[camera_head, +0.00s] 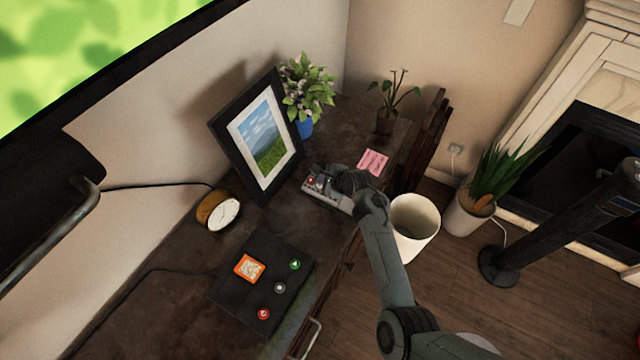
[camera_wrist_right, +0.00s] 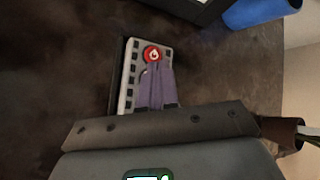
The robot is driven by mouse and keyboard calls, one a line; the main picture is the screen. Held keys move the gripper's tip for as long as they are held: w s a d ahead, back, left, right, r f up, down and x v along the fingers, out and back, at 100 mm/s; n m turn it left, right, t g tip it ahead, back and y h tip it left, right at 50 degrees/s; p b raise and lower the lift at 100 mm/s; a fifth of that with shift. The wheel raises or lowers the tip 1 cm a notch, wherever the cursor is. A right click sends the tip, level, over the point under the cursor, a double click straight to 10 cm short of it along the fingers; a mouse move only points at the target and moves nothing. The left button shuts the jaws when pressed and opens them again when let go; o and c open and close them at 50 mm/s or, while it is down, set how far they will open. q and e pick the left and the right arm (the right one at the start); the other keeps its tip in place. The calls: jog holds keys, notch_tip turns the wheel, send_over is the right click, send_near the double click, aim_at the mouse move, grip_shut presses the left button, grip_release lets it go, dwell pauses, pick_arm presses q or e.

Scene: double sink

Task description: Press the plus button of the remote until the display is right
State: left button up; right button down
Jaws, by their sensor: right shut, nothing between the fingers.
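The remote (camera_head: 314,188) is a pale slab with a red button and rows of dark keys, lying on the dark wooden desktop in front of the picture frame. It also shows in the right wrist view (camera_wrist_right: 127,88), with its red button (camera_wrist_right: 152,53) uncovered. My right gripper (camera_head: 326,183) is over the remote, and its shut, empty fingers (camera_wrist_right: 155,70) point at the keys just beside the red button. The fingers hide part of the keypad, so I cannot make out a plus sign or tell whether they touch a key. My left gripper is out of view.
A large screen (camera_head: 90,50) shows green leaves. A black box (camera_head: 236,287) with an orange-framed display (camera_head: 249,268) and coloured buttons lies on the desk near a round clock (camera_head: 224,213). A pink note (camera_head: 373,161), picture frame (camera_head: 217,126) and potted plants surround the remote.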

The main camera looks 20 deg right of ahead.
jog(key=shift+f, duration=0.3)
jog(key=shift+f, duration=0.3)
dwell(0.6)
jog(key=shift+f, duration=0.15)
dwell(0.3)
jog(key=shift+r+p, duration=0.75)
jog(key=shift+p, duration=0.15)
jog(key=shift+r, duration=0.15)
